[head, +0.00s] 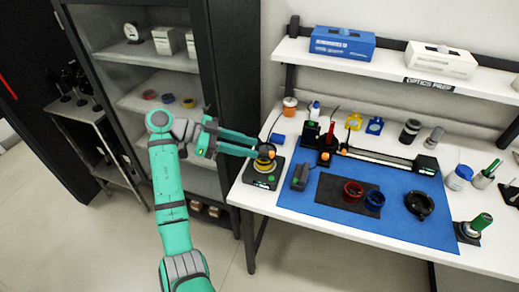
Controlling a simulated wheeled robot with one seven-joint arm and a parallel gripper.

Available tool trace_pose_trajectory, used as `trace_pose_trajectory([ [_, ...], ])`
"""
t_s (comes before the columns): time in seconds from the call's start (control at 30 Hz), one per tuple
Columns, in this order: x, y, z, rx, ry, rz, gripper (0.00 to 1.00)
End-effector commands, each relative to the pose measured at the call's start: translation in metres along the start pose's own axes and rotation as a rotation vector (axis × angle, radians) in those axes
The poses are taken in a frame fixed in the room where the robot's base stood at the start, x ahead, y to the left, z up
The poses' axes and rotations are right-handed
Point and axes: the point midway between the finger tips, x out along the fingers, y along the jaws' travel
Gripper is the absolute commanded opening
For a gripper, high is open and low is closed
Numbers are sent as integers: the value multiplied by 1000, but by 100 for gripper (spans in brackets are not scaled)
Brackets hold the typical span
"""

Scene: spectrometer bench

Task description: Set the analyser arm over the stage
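My gripper (258,147) reaches in from the left over the bench's left end. Its two green fingers are parted, with their tips at the orange-and-black top piece (267,153) of a small device. I cannot tell whether they touch or grip that piece. The device has a yellow ring (263,167) below the top piece and a dark square base (262,182) with a green button. The base stands on the white bench top, left of the blue mat. I cannot make out for certain which part is the analyser arm or the stage; the fingertips crowd the device's top.
A blue mat (400,222) bears a dark pad with a red ring (352,191) and a blue ring (374,200). A long rail (385,156) lies behind. A grey block (300,177) stands just right of the device. A shelf (390,68) with boxes overhangs the back.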

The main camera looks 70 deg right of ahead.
Motion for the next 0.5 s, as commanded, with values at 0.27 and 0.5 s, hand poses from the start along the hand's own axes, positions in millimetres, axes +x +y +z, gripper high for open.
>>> trace_pose_trajectory([
  [0.27,-44,0,0,-2,-1,-1,32],
  [0.5,-55,0,1,-1,-1,1,32],
])
